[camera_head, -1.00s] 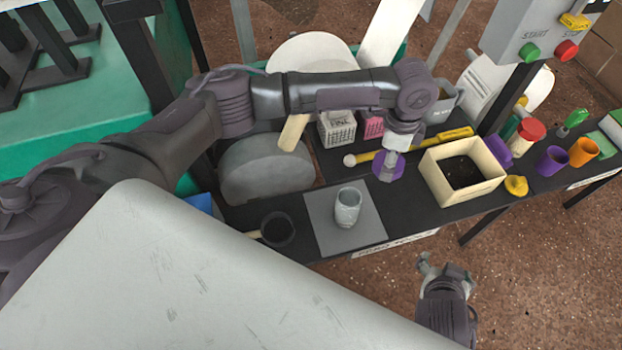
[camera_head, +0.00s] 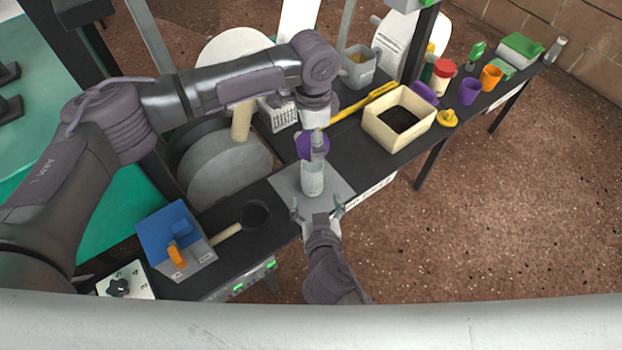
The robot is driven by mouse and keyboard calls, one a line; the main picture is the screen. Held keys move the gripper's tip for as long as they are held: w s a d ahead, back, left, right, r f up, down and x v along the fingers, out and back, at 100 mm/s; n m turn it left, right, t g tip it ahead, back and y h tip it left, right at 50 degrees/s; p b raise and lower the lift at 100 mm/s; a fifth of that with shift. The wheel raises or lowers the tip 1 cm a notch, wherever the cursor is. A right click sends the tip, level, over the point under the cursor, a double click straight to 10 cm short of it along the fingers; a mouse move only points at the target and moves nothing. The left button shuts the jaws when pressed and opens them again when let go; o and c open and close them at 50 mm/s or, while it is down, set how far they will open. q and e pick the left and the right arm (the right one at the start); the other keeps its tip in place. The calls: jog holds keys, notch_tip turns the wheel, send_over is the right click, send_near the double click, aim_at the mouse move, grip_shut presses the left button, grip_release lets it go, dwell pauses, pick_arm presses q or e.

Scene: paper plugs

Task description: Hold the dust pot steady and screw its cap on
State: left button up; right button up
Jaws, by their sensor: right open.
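The dust pot (camera_head: 312,181), a pale grey cylinder, stands upright on a grey mat (camera_head: 287,185) at the table's near edge. The purple cap (camera_head: 303,147) is in my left gripper (camera_head: 318,144), which comes down from above and seems shut on it. The cap appears just above the pot's mouth; I cannot tell whether they touch. My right gripper (camera_head: 317,210) is open on the near side of the pot, one finger towards each side. It looks empty, and the pot's base is partly close behind its fingers.
A black pan with a wooden handle (camera_head: 255,215) and a blue box with an orange switch (camera_head: 168,232) lie left of the mat. A cream box of dark material (camera_head: 428,118), a yellow funnel-like piece (camera_head: 447,118) and purple (camera_head: 469,91) and orange cups (camera_head: 491,77) stand to the right.

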aim_at(313, 181)
jog(key=x, duration=1.1)
jog(key=shift+w+f, duration=0.2)
jog(key=shift+w, duration=0.1)
grip_shut()
pick_arm(q)
jog(key=shift+f, duration=2.5)
